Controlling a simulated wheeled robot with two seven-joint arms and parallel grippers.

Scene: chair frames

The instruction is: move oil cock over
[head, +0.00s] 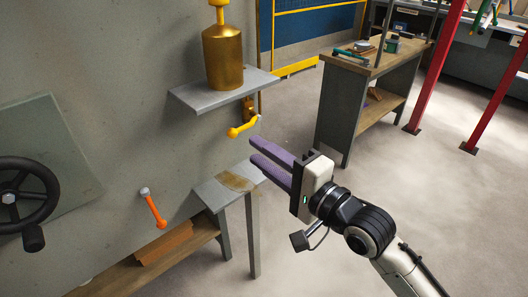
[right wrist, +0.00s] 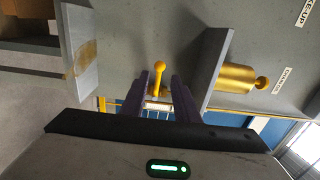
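The oil cock is a yellow lever (head: 242,127) on a brass fitting under the small grey shelf, below the brass oil pot (head: 224,58). The lever also shows in the right wrist view (right wrist: 159,66), lying across the gap between my fingers. My right gripper (head: 254,151) is open, its two purple fingers parted and pointing at the wall. In the head view its tips are just below and right of the lever, apart from it. The right wrist view shows my right gripper (right wrist: 160,92) with nothing gripped. My left gripper is in neither view.
The shelf (head: 238,88) juts out above the lever. A lower grey ledge (head: 211,196) with a brown stain stands below. An orange lever (head: 153,209) and a black handwheel (head: 24,196) are left. A workbench (head: 368,97) and red posts stand beyond open floor.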

